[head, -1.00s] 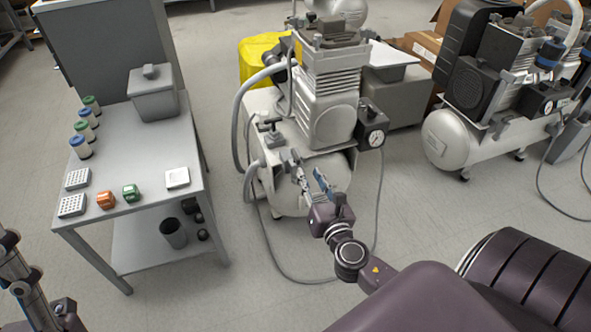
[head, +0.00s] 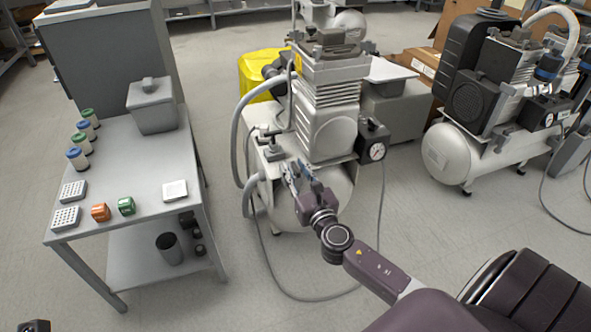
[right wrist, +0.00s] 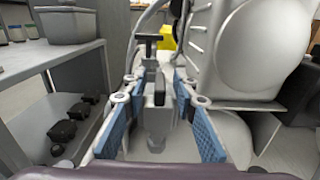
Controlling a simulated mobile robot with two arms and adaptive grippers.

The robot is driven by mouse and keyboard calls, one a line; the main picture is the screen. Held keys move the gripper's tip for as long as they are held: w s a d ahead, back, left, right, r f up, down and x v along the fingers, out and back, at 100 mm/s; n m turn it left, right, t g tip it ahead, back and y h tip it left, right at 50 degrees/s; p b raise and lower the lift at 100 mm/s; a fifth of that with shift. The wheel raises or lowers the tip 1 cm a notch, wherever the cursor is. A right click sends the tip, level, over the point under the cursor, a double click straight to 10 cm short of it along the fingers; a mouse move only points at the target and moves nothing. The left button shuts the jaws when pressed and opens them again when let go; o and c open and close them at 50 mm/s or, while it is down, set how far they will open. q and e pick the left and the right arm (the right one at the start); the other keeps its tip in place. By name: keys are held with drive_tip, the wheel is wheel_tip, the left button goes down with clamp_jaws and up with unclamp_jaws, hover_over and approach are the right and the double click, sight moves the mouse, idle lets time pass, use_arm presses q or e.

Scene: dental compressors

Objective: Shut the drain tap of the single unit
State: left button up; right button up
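The single unit (head: 325,110) is a compressor with a ribbed silver head on a pale tank, mid-picture in the head view. The lever points up in that picture. I see gaps between tap and fingers. In the head view the gripper hides the tap.
A grey table (head: 140,200) with jars, racks and small blocks stands left of the unit. A black T-handle (right wrist: 148,40) rises behind the tap. A hose (head: 243,120) curves along the unit's left side. A larger compressor (head: 465,135) stands right.

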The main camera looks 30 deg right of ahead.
drive_tip(key=shift+c, duration=0.6)
clamp_jaws()
